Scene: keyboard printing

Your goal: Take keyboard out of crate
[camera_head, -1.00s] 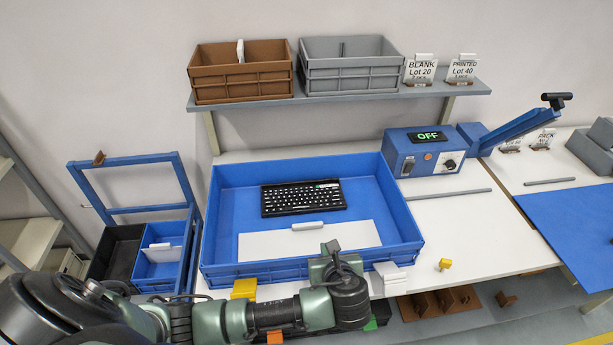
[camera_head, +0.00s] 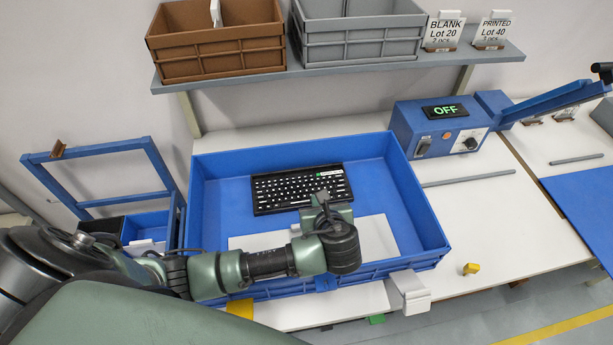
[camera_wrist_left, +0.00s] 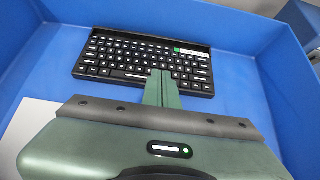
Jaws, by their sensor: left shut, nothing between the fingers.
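The black keyboard (camera_head: 300,188) with white key legends lies flat on the floor of the blue crate (camera_head: 420,205). In the left wrist view the keyboard (camera_wrist_left: 135,58) lies ahead, with a small green label near its upper right. My left gripper (camera_wrist_left: 161,78) is shut and empty, its fingertips over the keyboard's near edge right of its middle. Whether the fingertips touch it I cannot tell. In the head view the left gripper (camera_head: 322,198) reaches over the crate's front wall, and the wrist hides part of the crate floor. My right gripper is not in view.
A white sheet (camera_head: 375,236) lies in the crate in front of the keyboard. A brown crate (camera_head: 220,50) and a grey crate (camera_head: 365,38) stand on the shelf above. A blue device reading OFF (camera_head: 440,135) stands right of the crate. A yellow piece (camera_head: 471,269) lies on the table.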

